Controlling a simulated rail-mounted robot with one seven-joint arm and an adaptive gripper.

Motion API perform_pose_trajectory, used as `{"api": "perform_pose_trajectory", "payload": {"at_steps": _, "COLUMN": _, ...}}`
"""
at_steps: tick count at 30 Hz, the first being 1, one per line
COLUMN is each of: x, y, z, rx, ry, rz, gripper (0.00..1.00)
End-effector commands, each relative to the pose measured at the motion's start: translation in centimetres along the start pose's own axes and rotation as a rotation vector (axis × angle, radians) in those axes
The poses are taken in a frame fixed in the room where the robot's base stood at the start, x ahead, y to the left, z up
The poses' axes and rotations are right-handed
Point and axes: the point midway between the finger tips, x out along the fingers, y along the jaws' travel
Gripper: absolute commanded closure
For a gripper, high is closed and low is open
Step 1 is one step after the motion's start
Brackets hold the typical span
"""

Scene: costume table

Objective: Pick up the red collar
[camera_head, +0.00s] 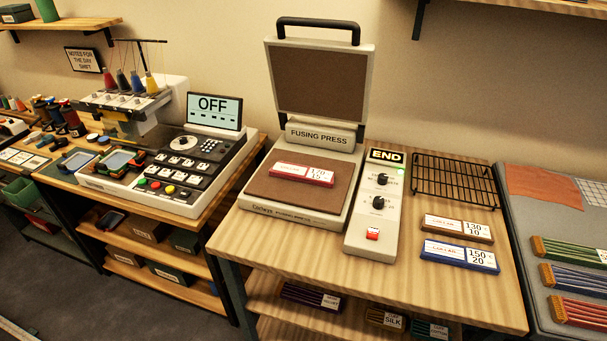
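A red flat piece with a white label reading about "170 15", which appears to be the red collar (303,174), lies on the brown lower plate of the fusing press (291,214). The press lid (318,84) stands open, tilted back, with a black handle on top. Nothing covers the red piece. My gripper is not in view.
The press control box (371,223) reads END. Right of it are a black wire rack (455,181), a brown labelled piece (457,229) and a blue labelled piece (459,256). An embroidery machine (167,166) reading OFF stands left. The front tabletop is clear.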

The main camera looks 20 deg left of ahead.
Motion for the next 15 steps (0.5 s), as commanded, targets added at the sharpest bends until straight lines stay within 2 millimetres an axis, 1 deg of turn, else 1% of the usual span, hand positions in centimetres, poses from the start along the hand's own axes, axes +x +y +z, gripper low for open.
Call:
{"api": "perform_pose_trajectory", "payload": {"at_steps": 1, "x": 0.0, "y": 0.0, "z": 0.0, "rx": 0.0, "ry": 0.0, "rz": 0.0, "gripper": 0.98}}
{"api": "perform_pose_trajectory", "payload": {"at_steps": 2, "x": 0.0, "y": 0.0, "z": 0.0, "rx": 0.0, "ry": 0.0, "rz": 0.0, "gripper": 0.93}}
{"api": "perform_pose_trajectory", "payload": {"at_steps": 3, "x": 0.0, "y": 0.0, "z": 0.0, "rx": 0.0, "ry": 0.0, "rz": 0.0, "gripper": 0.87}}
{"api": "perform_pose_trajectory", "payload": {"at_steps": 11, "x": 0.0, "y": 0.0, "z": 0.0, "rx": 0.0, "ry": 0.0, "rz": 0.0, "gripper": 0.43}}
{"api": "perform_pose_trajectory", "payload": {"at_steps": 15, "x": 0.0, "y": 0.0, "z": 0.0, "rx": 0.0, "ry": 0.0, "rz": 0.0, "gripper": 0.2}}
